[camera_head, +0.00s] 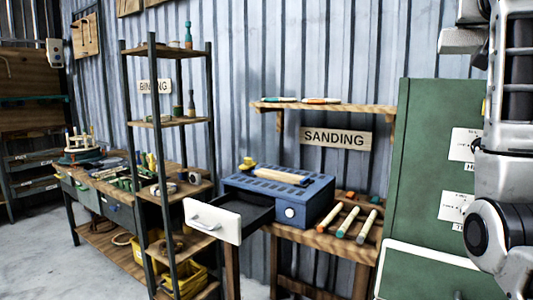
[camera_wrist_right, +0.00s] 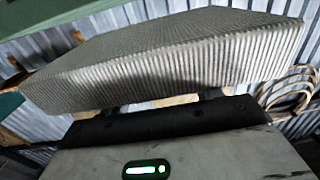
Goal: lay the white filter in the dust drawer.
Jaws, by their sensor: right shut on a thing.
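The white filter (camera_wrist_right: 170,55) is a pleated block that fills the upper part of the right wrist view. My right gripper (camera_wrist_right: 160,104) is shut on its near edge; the fingertips are mostly hidden behind the filter. In the head view the dust drawer (camera_head: 222,218) is pulled out of the blue sanding box (camera_head: 290,193) toward the front left. Its white front has a handle, and its dark inside looks empty where it shows. My right arm is at the right edge of the head view, with its gripper and the filter out of that frame. My left gripper is not in view.
The sanding box stands on a wooden bench (camera_head: 330,243) beside several sanding sticks (camera_head: 348,222). A tall open shelf (camera_head: 168,122) stands close left of the drawer. A green cabinet (camera_head: 425,150) is at right. A wall shelf (camera_head: 325,106) hangs above the box.

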